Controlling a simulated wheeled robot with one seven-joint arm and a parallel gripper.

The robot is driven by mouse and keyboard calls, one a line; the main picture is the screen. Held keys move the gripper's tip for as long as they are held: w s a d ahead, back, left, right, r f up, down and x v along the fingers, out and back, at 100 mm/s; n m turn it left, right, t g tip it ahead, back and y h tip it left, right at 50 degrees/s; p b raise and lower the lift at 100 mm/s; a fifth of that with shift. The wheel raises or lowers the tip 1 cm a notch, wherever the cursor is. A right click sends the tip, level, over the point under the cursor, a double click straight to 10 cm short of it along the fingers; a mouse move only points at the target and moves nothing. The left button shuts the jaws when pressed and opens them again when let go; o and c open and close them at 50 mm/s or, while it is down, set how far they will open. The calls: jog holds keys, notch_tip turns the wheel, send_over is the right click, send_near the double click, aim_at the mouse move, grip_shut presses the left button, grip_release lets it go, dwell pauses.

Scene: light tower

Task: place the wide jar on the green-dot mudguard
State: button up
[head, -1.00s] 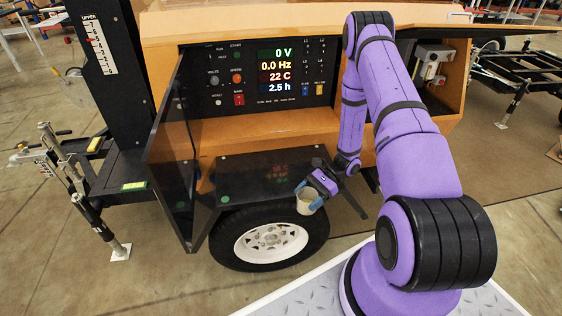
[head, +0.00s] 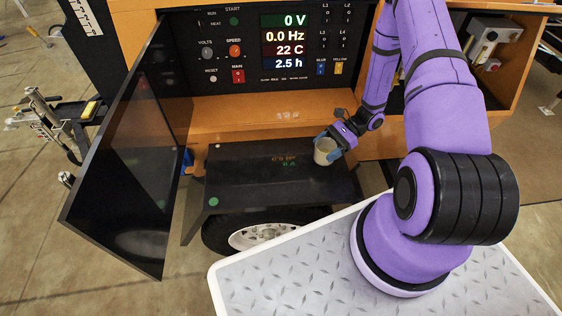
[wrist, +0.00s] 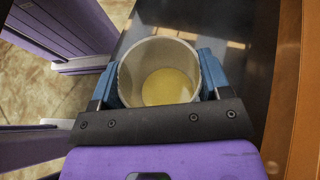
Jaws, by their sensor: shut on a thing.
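The wide jar (head: 325,151) is a pale, open-topped cup with something yellowish at its bottom. My gripper (head: 331,144) is shut on it, and the wrist view shows the blue fingers on both sides of the jar (wrist: 160,58). The green-dot mudguard (head: 240,190) is a black, glossy flat shelf above the wheel, with a green dot (head: 213,202) at its front left corner. In the head view the jar appears upright over the right part of the mudguard. I cannot tell whether its base touches the surface.
A dark open door (head: 125,160) stands left of the mudguard. The control panel (head: 270,47) with lit readouts is behind it, above an orange ledge (head: 250,108). The wheel (head: 262,234) is below. The mudguard's left and middle are clear.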

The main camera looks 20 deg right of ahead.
jog(key=shift+w, duration=0.15)
jog(key=w+a, duration=0.1)
jog(key=a, duration=0.4)
jog(key=w+a+f, duration=0.1)
jog(key=w+a, duration=0.1)
jog(key=a, duration=0.3)
jog(key=w+a, duration=0.1)
jog(key=a, duration=0.4)
jog(key=shift+w+f, duration=0.25)
jog(key=shift+w, duration=0.05)
notch_tip(320, 180, down, 4)
jog(key=shift+r, duration=0.2)
jog(key=o, duration=0.9)
jog(key=shift+o, duration=0.2)
